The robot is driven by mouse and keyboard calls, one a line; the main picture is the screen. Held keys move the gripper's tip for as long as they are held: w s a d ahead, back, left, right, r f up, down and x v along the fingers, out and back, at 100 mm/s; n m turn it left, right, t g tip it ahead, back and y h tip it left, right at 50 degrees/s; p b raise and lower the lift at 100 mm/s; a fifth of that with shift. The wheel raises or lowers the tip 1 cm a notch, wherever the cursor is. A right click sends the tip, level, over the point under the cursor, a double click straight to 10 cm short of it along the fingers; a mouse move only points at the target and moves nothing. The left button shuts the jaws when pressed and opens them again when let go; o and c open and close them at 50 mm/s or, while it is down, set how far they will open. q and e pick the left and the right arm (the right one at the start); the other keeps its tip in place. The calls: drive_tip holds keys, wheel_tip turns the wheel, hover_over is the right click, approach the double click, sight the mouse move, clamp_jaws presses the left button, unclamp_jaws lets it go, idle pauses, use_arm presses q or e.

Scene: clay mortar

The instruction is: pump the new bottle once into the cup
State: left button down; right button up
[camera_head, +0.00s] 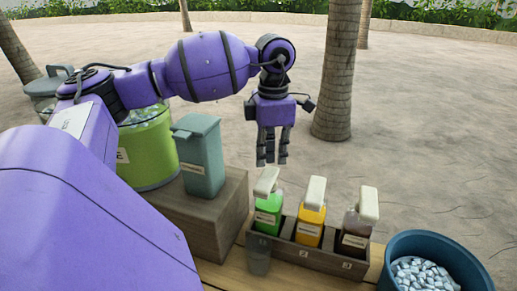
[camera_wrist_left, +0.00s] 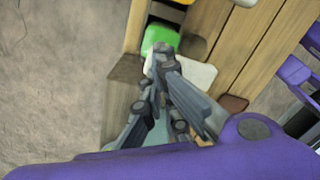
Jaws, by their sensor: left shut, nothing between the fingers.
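A wooden crate (camera_head: 310,259) with numbered compartments holds three pump bottles with white pump heads: a green bottle (camera_head: 268,212), a yellow-orange bottle (camera_head: 310,226) and a dark brown bottle (camera_head: 355,235). I cannot tell which is the new one. A grey see-through cup (camera_head: 258,257) stands in front of the green bottle. My left gripper (camera_head: 272,163) is shut and empty, fingers down, just above the green bottle's pump head (camera_head: 266,181). In the left wrist view its fingers (camera_wrist_left: 160,52) overlap the green bottle (camera_wrist_left: 161,37) and partly cover the white head (camera_wrist_left: 197,74). Contact cannot be told.
A teal lidded container (camera_head: 201,155) stands on a wooden box (camera_head: 215,205) left of the crate. A green bin (camera_head: 147,150) is behind it. A blue tub (camera_head: 440,248) of pale pieces stands at the right. Sandy ground and palm trunks (camera_head: 340,70) lie beyond.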

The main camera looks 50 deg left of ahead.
sight(270, 170)
use_arm(q)
drive_tip(key=shift+f, duration=0.1)
drive_tip(key=shift+f, duration=0.6)
drive_tip(key=shift+f+b, duration=0.7)
drive_tip(key=shift+f, duration=0.6)
use_arm(e)
drive_tip(key=shift+s+f, duration=0.65)
drive_tip(key=shift+f, duration=0.3)
use_arm(q)
drive_tip(key=shift+r, duration=0.1)
drive_tip(key=shift+r+p, duration=0.35)
drive_tip(key=shift+r, duration=1.55)
use_arm(e)
drive_tip(key=shift+w+r, duration=0.7)
drive_tip(key=shift+s, duration=0.25)
